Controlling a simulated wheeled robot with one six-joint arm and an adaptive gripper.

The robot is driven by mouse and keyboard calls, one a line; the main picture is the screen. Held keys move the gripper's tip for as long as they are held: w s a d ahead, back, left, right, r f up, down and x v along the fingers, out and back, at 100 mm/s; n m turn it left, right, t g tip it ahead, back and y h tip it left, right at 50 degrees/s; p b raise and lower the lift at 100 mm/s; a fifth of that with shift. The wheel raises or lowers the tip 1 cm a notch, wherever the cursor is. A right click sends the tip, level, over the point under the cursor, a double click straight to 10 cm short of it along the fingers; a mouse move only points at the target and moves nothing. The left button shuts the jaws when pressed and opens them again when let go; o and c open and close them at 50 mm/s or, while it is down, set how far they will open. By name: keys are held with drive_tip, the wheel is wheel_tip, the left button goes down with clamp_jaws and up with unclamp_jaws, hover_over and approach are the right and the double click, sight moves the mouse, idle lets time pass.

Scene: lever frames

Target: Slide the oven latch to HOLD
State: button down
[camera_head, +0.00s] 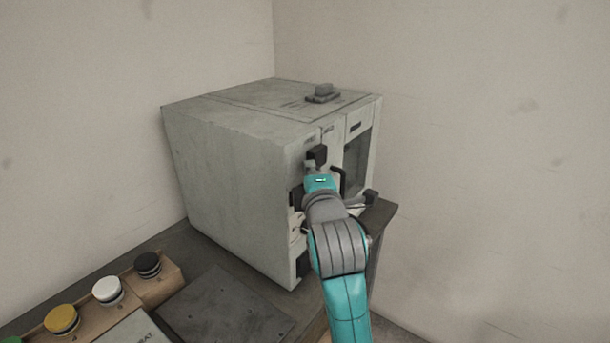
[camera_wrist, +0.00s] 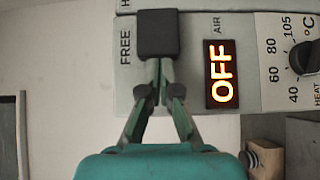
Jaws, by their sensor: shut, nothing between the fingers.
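The oven (camera_head: 230,180) is a pale grey box on a dark bench. Its latch is a dark square block (camera_head: 317,153) high on the front face. In the wrist view the latch block (camera_wrist: 158,33) sits beside the word FREE. A cut-off letter H shows above at the top edge. My gripper (camera_wrist: 160,66) is shut and empty, its tips at the lower edge of the block. I cannot tell whether they touch it. In the head view my gripper (camera_head: 311,174) is just below the latch, partly hidden by my wrist.
A lit OFF display (camera_wrist: 221,74) and a heat dial (camera_wrist: 305,58) are right of the latch in the wrist view. The oven door window (camera_head: 358,160) and a black handle (camera_head: 342,182) are close to my arm. Coloured buttons (camera_head: 107,289) stand at lower left.

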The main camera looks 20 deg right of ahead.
sight(320, 160)
drive_tip(key=shift+d, duration=0.1)
drive_tip(key=shift+w+d, duration=0.65)
drive_tip(key=shift+d, duration=0.15)
drive_tip(key=shift+w+d, duration=0.6)
drive_tip(key=shift+d, duration=0.2)
